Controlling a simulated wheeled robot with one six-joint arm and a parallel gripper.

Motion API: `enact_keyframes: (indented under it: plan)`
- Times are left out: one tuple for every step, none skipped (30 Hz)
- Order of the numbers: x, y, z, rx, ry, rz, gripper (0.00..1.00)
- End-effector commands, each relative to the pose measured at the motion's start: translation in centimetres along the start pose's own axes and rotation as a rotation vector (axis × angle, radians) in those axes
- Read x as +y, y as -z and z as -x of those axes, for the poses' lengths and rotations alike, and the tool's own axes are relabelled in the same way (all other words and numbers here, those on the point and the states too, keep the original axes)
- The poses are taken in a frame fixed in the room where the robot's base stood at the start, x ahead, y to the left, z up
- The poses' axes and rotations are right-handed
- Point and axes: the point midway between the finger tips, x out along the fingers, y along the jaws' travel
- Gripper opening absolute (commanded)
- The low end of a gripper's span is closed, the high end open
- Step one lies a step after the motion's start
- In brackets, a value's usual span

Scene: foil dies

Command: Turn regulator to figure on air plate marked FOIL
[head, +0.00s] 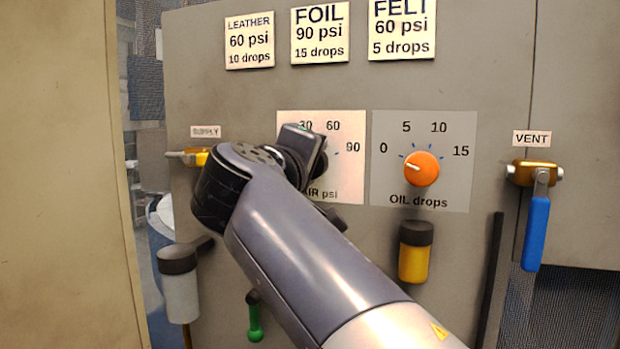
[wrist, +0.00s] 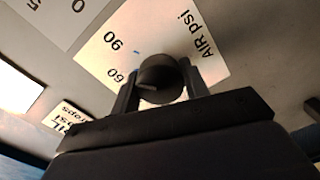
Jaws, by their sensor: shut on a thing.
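The FOIL plate (head: 320,33) at the top of the panel reads 90 psi and 15 drops. The AIR psi dial plate (head: 350,180) shows 30, 60 and 90; my arm covers its left and lower middle. In the wrist view, the dark round regulator knob (wrist: 160,76) sits on that dial plate (wrist: 215,68), between the fingers of my gripper (wrist: 160,92), which is shut on it. A small pale mark shows on the knob's lower left; I cannot tell exactly which figure it faces. In the head view the knob is hidden behind my wrist.
An orange OIL drops knob (head: 421,169) is right of the air dial. A VENT valve with a blue lever (head: 536,232) hangs at the right. A SUPPLY valve (head: 188,156) is at the left.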

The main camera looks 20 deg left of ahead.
Motion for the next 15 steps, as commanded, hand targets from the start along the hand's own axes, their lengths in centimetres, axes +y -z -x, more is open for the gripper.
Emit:
enact_keyframes:
  plan:
    - [-0.44, -0.14, -0.05, -0.001, 0.002, -0.036, 0.20]
    - [-0.45, -0.14, -0.05, 0.000, 0.002, -0.058, 0.20]
    - [-0.43, -0.13, -0.05, 0.000, 0.002, -0.086, 0.20]
    - [-0.40, -0.12, -0.04, 0.001, 0.002, -0.105, 0.20]
    - [-0.39, -0.12, -0.04, 0.001, 0.002, -0.125, 0.20]
    - [-0.38, -0.12, -0.04, 0.002, 0.002, -0.146, 0.20]
    - [-0.37, -0.11, -0.04, 0.002, 0.002, -0.163, 0.20]
    - [-0.34, -0.11, -0.04, 0.002, 0.002, -0.178, 0.20]
    - [-0.30, -0.10, -0.03, 0.003, 0.002, -0.196, 0.20]
    - [-0.28, -0.10, -0.03, 0.003, 0.002, -0.209, 0.20]
    - [-0.27, -0.10, -0.03, 0.003, 0.002, -0.220, 0.20]
    - [-0.26, -0.09, -0.03, 0.003, 0.002, -0.232, 0.20]
    - [-0.26, -0.09, -0.03, 0.004, 0.002, -0.241, 0.20]
    - [-0.25, -0.09, -0.04, 0.004, 0.002, -0.249, 0.20]
    - [-0.24, -0.08, -0.04, 0.004, 0.002, -0.258, 0.20]
